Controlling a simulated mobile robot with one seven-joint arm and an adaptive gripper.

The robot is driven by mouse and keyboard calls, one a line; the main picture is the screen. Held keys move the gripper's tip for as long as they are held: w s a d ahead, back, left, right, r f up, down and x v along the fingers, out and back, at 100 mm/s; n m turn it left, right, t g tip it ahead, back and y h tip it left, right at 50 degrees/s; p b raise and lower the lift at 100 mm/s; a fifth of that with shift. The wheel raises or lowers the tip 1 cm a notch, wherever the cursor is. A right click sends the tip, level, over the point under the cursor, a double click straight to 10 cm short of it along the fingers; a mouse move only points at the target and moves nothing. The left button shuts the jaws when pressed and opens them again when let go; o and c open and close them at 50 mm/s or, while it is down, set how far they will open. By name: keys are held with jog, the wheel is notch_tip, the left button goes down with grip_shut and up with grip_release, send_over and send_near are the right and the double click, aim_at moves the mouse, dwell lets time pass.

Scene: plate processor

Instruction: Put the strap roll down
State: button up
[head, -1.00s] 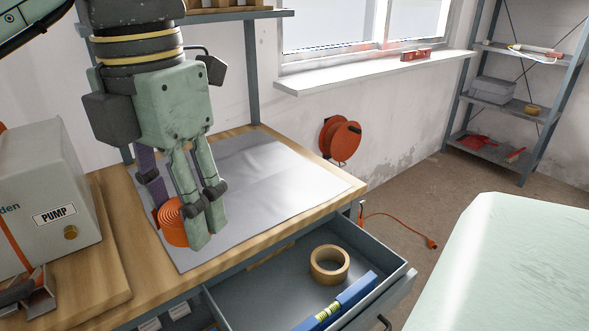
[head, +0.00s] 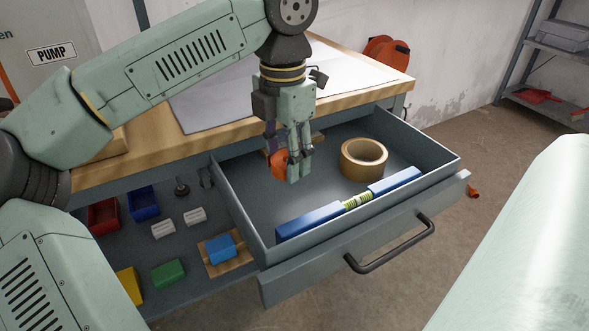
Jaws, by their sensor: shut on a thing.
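The orange strap roll (head: 279,165) is in my gripper (head: 292,170), partly hidden by the fingers. My gripper points down and is shut on the roll. In the picture, gripper and roll appear over the left back part of the open drawer (head: 238,212). I cannot tell how high the roll is above the drawer floor, or whether it touches it.
The drawer also holds a tan tape roll (head: 363,158) and a blue spirit level (head: 311,218) along its front. The workbench (head: 97,180) with a grey sheet (head: 205,107) is behind. The drawer floor between tape and level is clear.

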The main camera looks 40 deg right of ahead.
aim_at(286, 199)
jog(key=shift+f+b, duration=0.35)
jog(key=shift+f, duration=2.85)
jog(key=shift+f, duration=0.1)
jog(key=shift+f, duration=0.15)
jog(key=o, duration=1.3)
notch_tip(286, 199, up, 13)
jog(key=shift+f+p, duration=0.2)
jog(key=shift+p, duration=0.7)
